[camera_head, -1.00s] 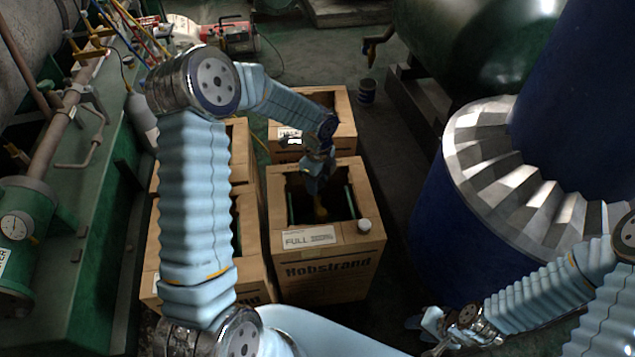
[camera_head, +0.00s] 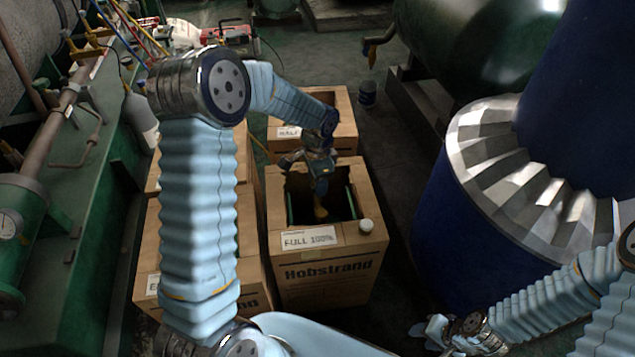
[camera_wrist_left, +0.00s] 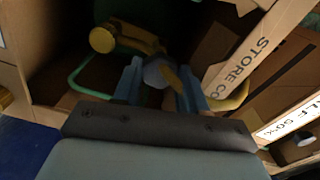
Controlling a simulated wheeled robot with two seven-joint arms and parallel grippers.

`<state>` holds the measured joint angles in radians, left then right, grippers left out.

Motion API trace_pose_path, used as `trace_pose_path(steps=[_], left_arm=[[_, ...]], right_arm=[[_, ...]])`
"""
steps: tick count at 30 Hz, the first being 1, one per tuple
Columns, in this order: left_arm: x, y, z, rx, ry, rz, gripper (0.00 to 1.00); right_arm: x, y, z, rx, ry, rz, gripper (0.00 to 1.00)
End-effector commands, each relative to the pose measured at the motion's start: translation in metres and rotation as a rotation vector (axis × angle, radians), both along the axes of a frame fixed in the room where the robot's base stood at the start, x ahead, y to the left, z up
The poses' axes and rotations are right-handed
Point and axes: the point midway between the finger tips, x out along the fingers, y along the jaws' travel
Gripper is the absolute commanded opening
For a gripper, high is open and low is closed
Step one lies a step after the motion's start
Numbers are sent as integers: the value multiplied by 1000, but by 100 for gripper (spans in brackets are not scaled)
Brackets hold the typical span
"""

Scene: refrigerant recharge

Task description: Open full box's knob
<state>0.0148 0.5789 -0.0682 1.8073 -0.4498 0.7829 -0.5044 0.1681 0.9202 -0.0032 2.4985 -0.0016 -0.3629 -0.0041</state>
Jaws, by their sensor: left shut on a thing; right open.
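The full box (camera_head: 325,272) is a cardboard carton marked FULL and Hobstrand, with an open top, in the middle of the head view. My left gripper (camera_head: 320,200) reaches down into its opening from above. In the left wrist view the left gripper (camera_wrist_left: 160,85) is shut on the knob (camera_wrist_left: 158,75), a small rounded piece between the two blue fingers. Yellow valve parts (camera_wrist_left: 103,40) and a green handle (camera_wrist_left: 85,70) show beside it. The fingers hide part of the knob. My right gripper (camera_head: 432,330) is low at the right, open and away from the box.
A half-marked box (camera_head: 345,115) stands behind the full box, and other cartons (camera_head: 255,235) stand to its left, partly behind my left arm. A white cap (camera_head: 366,226) sits on the full box's front right corner. A large blue drum (camera_head: 440,220) stands at right.

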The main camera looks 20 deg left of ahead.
Motion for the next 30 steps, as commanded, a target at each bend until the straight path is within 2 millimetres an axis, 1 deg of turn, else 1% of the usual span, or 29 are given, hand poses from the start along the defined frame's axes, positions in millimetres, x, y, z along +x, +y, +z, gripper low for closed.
trace_pose_path(steps=[6, 15, 21, 30], left_arm=[[1, 0, 0, 0, -3, 194, 11], [1, 0, 0, -1, -2, 400, 11], [0, 0, 0, -1, -2, 480, 11], [0, 0, 1, -1, -2, 521, 11]], right_arm=[[1, -2, -5, -2, -1, -3, 43], [1, -2, -7, -2, -1, -4, 43], [1, -2, -8, -2, -1, -3, 43], [1, -2, -8, -2, -1, -3, 43]])
